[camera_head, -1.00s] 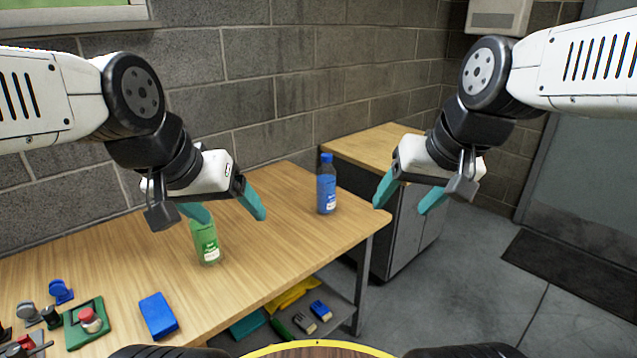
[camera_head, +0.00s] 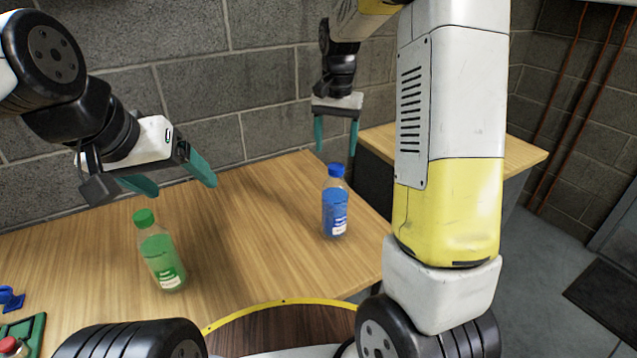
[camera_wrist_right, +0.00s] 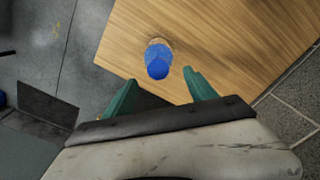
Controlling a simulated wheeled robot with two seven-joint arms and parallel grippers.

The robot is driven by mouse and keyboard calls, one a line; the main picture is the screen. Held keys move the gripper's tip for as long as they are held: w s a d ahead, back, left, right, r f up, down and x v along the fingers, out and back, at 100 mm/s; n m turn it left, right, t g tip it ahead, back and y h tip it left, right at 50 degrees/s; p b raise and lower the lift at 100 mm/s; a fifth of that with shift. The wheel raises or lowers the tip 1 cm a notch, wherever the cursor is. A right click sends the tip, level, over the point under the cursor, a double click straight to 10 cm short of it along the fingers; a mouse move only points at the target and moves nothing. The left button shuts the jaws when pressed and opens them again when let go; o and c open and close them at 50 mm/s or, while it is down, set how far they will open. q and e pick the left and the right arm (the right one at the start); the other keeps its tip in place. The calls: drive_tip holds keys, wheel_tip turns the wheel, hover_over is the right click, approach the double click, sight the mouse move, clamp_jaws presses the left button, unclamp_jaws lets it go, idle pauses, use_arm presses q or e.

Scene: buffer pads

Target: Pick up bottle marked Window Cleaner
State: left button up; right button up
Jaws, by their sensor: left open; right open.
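A clear bottle with blue liquid, a blue cap and a blue-and-white label (camera_head: 335,212) stands upright on the wooden table near its right end. A green bottle with a green cap (camera_head: 161,258) stands to its left. The label text is too small to read on both. My right gripper (camera_head: 336,150) is open above the blue bottle, fingers pointing down. In the right wrist view the blue cap (camera_wrist_right: 157,68) shows between and just beyond the open fingertips (camera_wrist_right: 160,80). My left gripper (camera_head: 180,184) is open and empty above the green bottle.
The wooden table (camera_head: 255,220) is clear between the two bottles. A grey block wall (camera_head: 255,90) runs behind it. A cabinet with a wooden top (camera_head: 520,155) stands to the right. A red button on a green base (camera_head: 12,345) is at lower left.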

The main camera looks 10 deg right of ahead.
sight(336, 166)
drive_tip(key=shift+w+f, duration=0.2)
drive_tip(key=shift+f, duration=0.2)
drive_tip(key=f, duration=0.7)
drive_tip(key=shift+s+d, duration=0.2)
drive_tip(key=shift+s, duration=0.05)
drive_tip(key=shift+c, duration=0.3)
clamp_jaws()
